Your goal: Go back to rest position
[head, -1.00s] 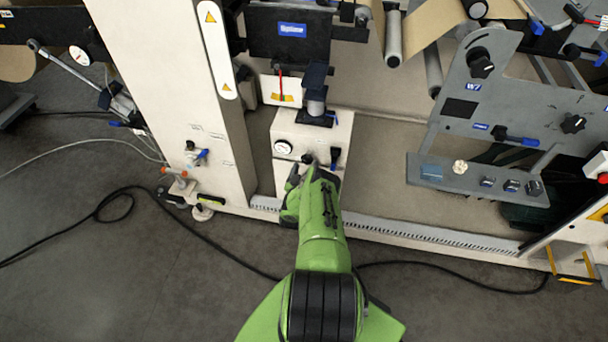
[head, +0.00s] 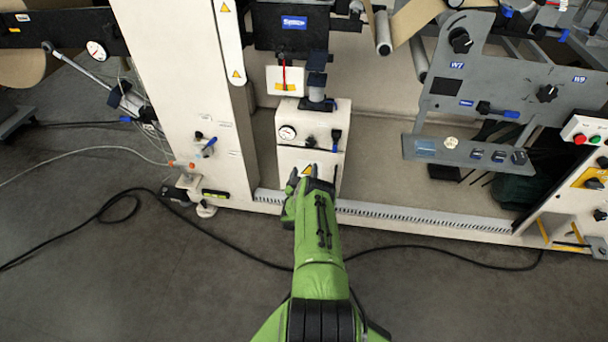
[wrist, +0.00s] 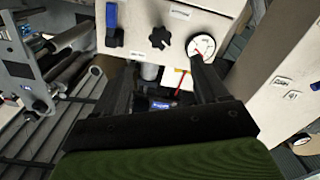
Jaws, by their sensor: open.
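My green arm reaches forward in the head view, with my gripper (head: 313,176) in front of the lower part of a cream control box (head: 326,128). In the wrist view, the two dark fingers of my gripper (wrist: 165,82) stand apart with nothing between them. The box also shows in the wrist view (wrist: 205,12), beyond the fingertips, with a dark star knob (wrist: 159,38), a blue-handled valve (wrist: 112,27) and a round gauge (wrist: 202,45). The knob (head: 310,141) and gauge (head: 287,132) are uncovered in the head view. I cannot tell whether the gripper touches the box.
A white column (head: 185,80) stands left of the box. A grey panel (head: 490,85) with knobs and a small shelf (head: 465,155) juts out on the right. A black cable (head: 215,240) lies on the open grey floor (head: 120,285).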

